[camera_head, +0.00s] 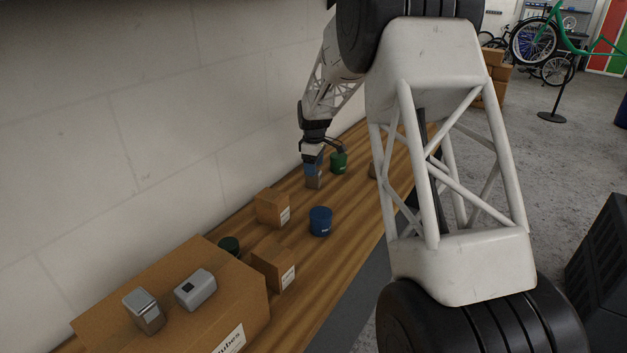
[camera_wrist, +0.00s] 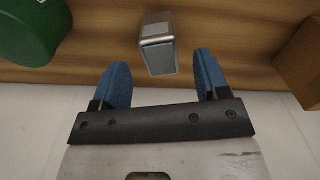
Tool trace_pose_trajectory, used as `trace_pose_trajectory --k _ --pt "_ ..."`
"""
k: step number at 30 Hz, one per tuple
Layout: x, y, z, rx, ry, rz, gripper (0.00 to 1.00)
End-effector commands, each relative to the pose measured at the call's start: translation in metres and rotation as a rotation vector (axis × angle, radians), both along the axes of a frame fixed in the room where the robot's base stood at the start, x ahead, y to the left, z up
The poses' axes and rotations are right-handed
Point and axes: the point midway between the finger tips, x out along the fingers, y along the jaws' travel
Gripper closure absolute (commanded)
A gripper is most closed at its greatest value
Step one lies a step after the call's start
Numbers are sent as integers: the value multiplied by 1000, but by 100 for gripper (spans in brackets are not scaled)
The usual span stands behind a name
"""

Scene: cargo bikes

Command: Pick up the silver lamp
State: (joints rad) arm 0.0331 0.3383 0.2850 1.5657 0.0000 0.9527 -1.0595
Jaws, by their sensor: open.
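A small silver block-shaped lamp (camera_wrist: 158,30) stands on the wooden bench in the wrist view, partly in the gap between my fingers. My gripper (camera_wrist: 160,65) is open, with one blue finger on each side of the lamp and visible gaps between. Two more silver block-like things, an upright one (camera_head: 143,310) and a lying one (camera_head: 195,290), are on the large cardboard box.
A green container (camera_wrist: 30,30) is left of my gripper in the wrist view, and a brown box (camera_wrist: 301,62) is to the right. The wooden bench (camera_head: 345,240) also holds a blue tin (camera_head: 320,221), small cartons (camera_head: 271,208) and a large cardboard box (camera_head: 110,277). A wall runs behind.

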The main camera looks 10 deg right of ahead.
Motion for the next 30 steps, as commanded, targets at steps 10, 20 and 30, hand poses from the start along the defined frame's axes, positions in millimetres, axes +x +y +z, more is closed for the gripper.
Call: trace_pose_trajectory --k 10,20,30 --pt "0 1 -17 1 1 0 32" --pt "-1 1 -50 0 1 0 32" --pt "-1 1 -52 0 0 0 32"
